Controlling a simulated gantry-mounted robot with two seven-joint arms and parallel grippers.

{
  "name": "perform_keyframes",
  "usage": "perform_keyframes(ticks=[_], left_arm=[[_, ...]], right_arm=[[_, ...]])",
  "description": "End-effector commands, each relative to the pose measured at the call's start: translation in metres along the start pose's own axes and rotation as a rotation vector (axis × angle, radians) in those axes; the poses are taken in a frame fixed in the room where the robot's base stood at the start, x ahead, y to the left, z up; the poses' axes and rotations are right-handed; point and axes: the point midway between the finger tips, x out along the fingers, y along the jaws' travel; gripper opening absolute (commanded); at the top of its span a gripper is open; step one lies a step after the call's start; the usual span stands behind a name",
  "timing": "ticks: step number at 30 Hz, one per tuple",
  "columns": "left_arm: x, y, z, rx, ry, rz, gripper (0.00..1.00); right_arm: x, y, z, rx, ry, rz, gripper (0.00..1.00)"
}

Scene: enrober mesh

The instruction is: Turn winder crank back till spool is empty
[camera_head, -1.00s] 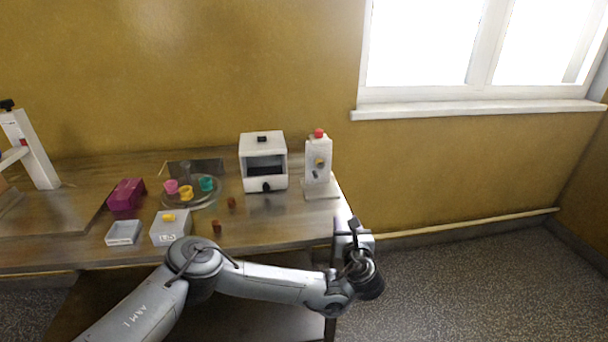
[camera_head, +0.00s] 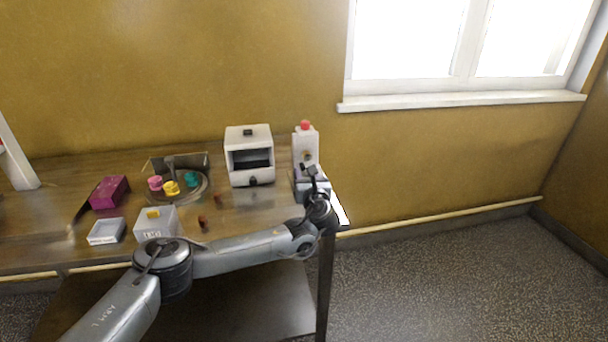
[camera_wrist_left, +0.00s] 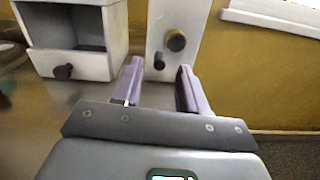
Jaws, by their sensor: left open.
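A white upright unit (camera_head: 305,146) with a red top knob stands at the table's right end; it looks like the winder. In the left wrist view its front face (camera_wrist_left: 158,28) carries a round brass-and-dark hub (camera_wrist_left: 176,40) and a small dark handle (camera_wrist_left: 159,60), probably the crank. My left gripper (camera_wrist_left: 160,82) is open in front of it. The handle appears between the fingertips, slightly beyond them; no grip is visible. In the head view my left gripper (camera_head: 311,170) covers the unit's lower part. I cannot make out a spool or its fill. My right gripper is not in view.
A white open-fronted box (camera_head: 249,135) with a dark knob stands just left of the unit. Farther left are a round tray (camera_head: 200,197) with coloured cups, a magenta box (camera_head: 109,192), a grey-white box (camera_head: 156,224) and a shallow tray (camera_head: 106,231). Wall behind.

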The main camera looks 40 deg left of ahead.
Motion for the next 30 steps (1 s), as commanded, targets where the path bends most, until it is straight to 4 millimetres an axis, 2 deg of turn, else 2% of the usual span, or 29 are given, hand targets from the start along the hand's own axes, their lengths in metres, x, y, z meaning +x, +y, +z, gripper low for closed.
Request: perform_keyframes(ticks=[7, 19, 27, 30], left_arm=[[0.024, 0.0, -0.001, 0.001, 0.0, 0.002, 0.42], [0.029, 0.0, -0.001, 0.001, 0.001, 0.0, 0.42], [0.028, 0.0, -0.001, 0.001, 0.001, 0.0, 0.02], [0.028, 0.0, -0.001, 0.001, 0.001, 0.0, 0.0]], right_arm=[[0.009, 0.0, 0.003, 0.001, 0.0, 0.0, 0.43], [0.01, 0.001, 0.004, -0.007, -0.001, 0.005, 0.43], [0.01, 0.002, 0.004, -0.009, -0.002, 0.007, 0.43], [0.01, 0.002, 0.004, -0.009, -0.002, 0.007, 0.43]])
